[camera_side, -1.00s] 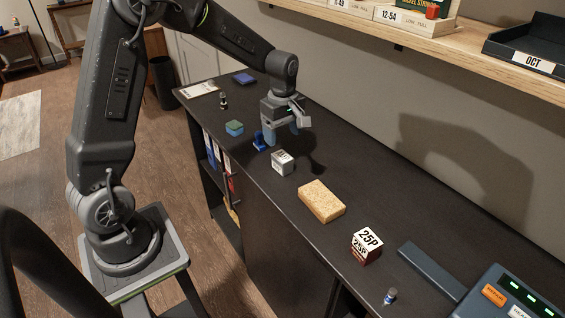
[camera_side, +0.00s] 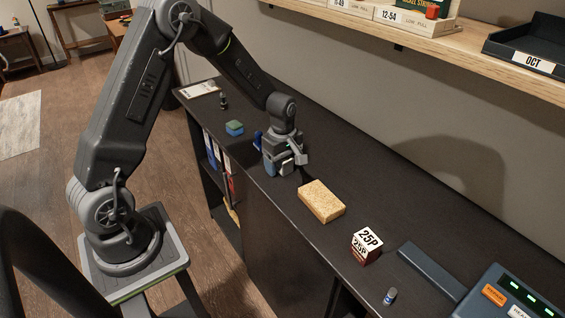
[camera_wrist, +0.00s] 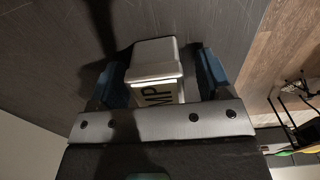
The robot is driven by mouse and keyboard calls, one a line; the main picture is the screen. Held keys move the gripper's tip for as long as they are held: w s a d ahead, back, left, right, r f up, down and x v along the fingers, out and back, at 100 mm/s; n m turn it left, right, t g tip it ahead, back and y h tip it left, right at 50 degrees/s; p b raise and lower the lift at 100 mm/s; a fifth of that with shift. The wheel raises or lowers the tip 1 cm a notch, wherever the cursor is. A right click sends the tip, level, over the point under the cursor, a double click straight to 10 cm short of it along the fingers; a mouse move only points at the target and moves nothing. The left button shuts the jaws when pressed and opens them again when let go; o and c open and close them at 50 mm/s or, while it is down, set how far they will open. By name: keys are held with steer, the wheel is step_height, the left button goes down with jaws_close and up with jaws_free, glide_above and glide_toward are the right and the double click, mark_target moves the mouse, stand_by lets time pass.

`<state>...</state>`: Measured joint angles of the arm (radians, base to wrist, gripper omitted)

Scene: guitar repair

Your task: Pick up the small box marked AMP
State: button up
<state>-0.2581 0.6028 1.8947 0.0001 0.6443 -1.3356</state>
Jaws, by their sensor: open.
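The small AMP box (camera_wrist: 155,62) is pale, with dark letters on one face; the wrist view shows "MP" of its marking. It stands on the dark bench top between the blue fingertips of my gripper (camera_wrist: 162,78), with a visible gap to the finger on each side. In the side view my gripper (camera_side: 284,168) is low over the bench, fingers pointing down. There it hides most of the box, so I cannot make out the box clearly.
On the dark bench (camera_side: 400,215), a cork-coloured block (camera_side: 321,201) lies just right of my gripper. The 25P box (camera_side: 366,245) stands farther right. A blue-green block (camera_side: 234,128) and a small dark bottle (camera_side: 223,101) are to the left. The wall runs behind.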

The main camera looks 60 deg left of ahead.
steer(key=shift+c, duration=0.3)
steer(key=c, duration=1)
steer(key=shift+r, duration=0.1)
